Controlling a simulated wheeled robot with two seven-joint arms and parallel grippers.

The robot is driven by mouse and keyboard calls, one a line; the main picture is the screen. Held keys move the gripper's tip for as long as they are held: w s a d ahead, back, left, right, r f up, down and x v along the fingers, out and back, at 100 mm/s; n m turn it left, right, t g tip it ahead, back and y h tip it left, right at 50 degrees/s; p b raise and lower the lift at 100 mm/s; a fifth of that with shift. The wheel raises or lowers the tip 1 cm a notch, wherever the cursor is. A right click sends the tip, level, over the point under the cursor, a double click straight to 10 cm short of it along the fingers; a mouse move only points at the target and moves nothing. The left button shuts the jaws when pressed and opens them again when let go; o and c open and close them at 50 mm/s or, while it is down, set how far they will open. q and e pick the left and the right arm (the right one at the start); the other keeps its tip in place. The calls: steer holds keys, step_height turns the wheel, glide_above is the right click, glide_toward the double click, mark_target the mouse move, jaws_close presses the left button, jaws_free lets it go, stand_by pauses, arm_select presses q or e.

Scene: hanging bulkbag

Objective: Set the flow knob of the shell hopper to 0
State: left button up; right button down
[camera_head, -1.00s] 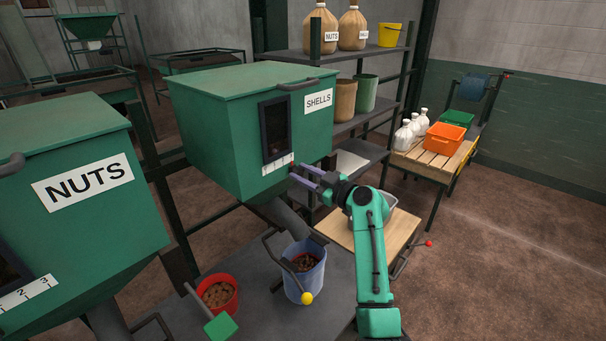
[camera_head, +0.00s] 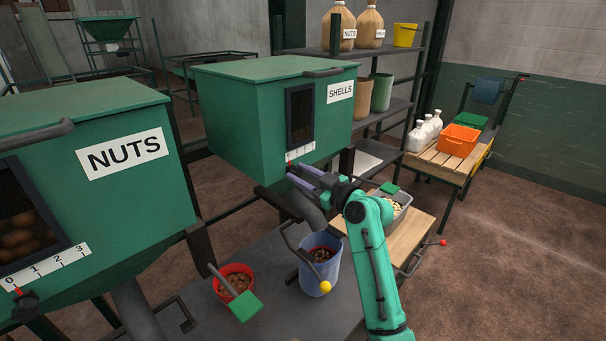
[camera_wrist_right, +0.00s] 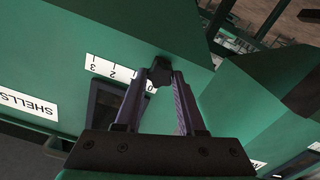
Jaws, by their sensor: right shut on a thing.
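The shell hopper (camera_head: 235,120) is a green box labelled SHELLS, with a white number scale (camera_head: 301,152) below its dark window. My right gripper (camera_head: 291,171) is at the left end of this scale. In the right wrist view, the gripper (camera_wrist_right: 165,75) has its fingers closed on the dark flow knob (camera_wrist_right: 160,66). The scale (camera_wrist_right: 105,66) appears upside down there, with 3 and 2 clear and the 0 beside the fingers. The knob is close to the 0 end; its exact pointer position is partly hidden by the fingers. My left gripper is not in view.
The NUTS hopper (camera_head: 110,205) stands at left with its own scale. An orange crate (camera_head: 457,140) sits on a wooden table at right.

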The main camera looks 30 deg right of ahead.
steer(key=c, duration=0.5)
jaws_free()
steer(key=shift+a+f, duration=0.2)
steer(key=shift+a, duration=0.05)
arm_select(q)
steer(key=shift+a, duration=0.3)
arm_select(e)
steer(key=shift+r, duration=0.1)
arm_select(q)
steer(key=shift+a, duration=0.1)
arm_select(e)
steer(key=shift+s+d, duration=0.2)
steer(key=shift+s, duration=0.15)
arm_select(q)
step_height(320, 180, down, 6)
steer(key=b, duration=0.6)
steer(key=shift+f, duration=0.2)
arm_select(e)
steer(key=v, duration=1.3)
steer(key=shift+s, duration=0.4)
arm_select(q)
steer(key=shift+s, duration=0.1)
arm_select(e)
steer(key=shift+d, duration=0.1)
